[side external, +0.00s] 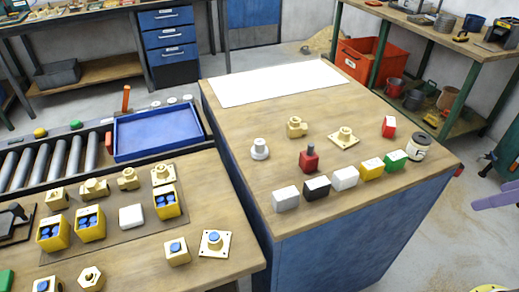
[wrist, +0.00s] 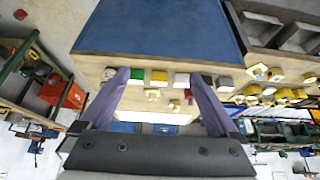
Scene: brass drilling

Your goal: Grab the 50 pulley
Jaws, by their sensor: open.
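No piece carries a readable 50, so I cannot tell for sure which one is the 50 pulley. A pale grey-white stepped round piece (side external: 260,149) stands at the left of the wooden bench top and looks most like a pulley. I cannot make it out in the wrist view. My gripper (wrist: 159,76) is open and empty, its two purple fingers wide apart, with the bench and its small parts seen at a distance between them. In the side view, a purple piece at the right edge (side external: 497,195) looks like part of my gripper, clear of the bench.
A row of blocks, including a black one (side external: 317,188) and a yellow one (side external: 372,168), lines the bench's near edge. Behind are a red tool (side external: 309,159), a brass elbow (side external: 297,127), a brass flange (side external: 345,138), a red block (side external: 389,127) and a can (side external: 418,146). A white sheet (side external: 277,82) lies behind.

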